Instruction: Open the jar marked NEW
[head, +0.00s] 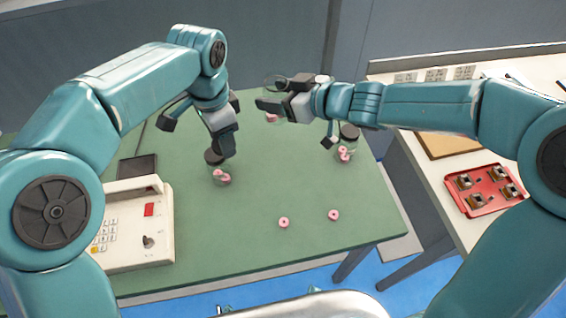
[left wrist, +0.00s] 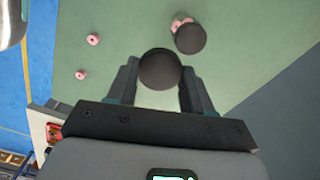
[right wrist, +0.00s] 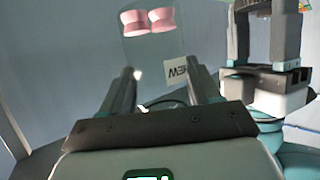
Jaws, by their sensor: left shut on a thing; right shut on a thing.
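My right gripper (head: 273,95) is shut on the clear jar marked NEW (right wrist: 160,45), holding it upright above the table. Its label is upside down in the right wrist view, and pink coils sit inside it. In the head view its glass rim (head: 275,80) looks uncovered. My left gripper (head: 224,145) points down, left of that jar. In the left wrist view it is shut on a dark round lid (left wrist: 160,70). The held lid is hard to pick out in the head view. Another dark-lidded jar (head: 221,178) with pink coils stands below the left gripper.
A third lidded jar (head: 345,155) stands at the table's right. Two loose pink coils (head: 284,222) (head: 333,215) lie near the front of the green table (head: 260,250). A cream keypad device (head: 130,230) is at left. A red tray (head: 483,190) of parts lies on the right bench.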

